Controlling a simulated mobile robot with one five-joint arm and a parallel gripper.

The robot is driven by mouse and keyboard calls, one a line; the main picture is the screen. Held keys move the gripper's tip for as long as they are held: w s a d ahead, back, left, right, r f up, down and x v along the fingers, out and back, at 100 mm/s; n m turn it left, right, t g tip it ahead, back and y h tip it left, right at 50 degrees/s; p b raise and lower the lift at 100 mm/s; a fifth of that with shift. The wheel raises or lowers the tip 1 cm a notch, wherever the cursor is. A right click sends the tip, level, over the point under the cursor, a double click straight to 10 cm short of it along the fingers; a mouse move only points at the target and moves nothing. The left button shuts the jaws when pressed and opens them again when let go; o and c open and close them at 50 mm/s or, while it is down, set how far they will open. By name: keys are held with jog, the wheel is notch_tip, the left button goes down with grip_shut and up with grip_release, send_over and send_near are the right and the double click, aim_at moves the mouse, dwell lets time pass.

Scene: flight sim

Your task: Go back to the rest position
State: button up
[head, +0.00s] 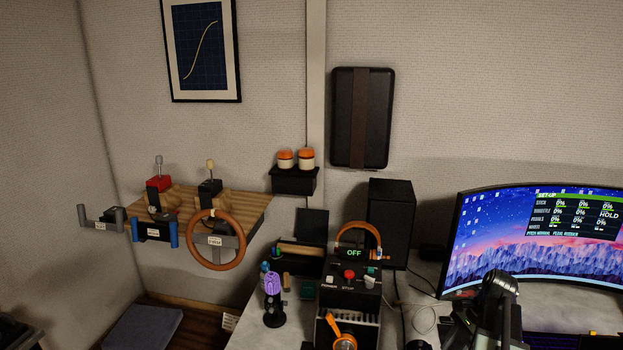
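A black jointed shape (490,312) rises from the bottom edge at the right, in front of the monitor. It looks like part of my arm. I cannot make out two fingertips on it, so whether my gripper is open or shut does not show. I see no object clearly held.
A curved monitor (545,240) stands behind the black shape. Left of it are a box with an OFF display (354,253), an orange-handled lever (341,335) and a purple-topped stick (272,290). A wall shelf (255,203) holds controls, with an orange wheel (239,251) in front.

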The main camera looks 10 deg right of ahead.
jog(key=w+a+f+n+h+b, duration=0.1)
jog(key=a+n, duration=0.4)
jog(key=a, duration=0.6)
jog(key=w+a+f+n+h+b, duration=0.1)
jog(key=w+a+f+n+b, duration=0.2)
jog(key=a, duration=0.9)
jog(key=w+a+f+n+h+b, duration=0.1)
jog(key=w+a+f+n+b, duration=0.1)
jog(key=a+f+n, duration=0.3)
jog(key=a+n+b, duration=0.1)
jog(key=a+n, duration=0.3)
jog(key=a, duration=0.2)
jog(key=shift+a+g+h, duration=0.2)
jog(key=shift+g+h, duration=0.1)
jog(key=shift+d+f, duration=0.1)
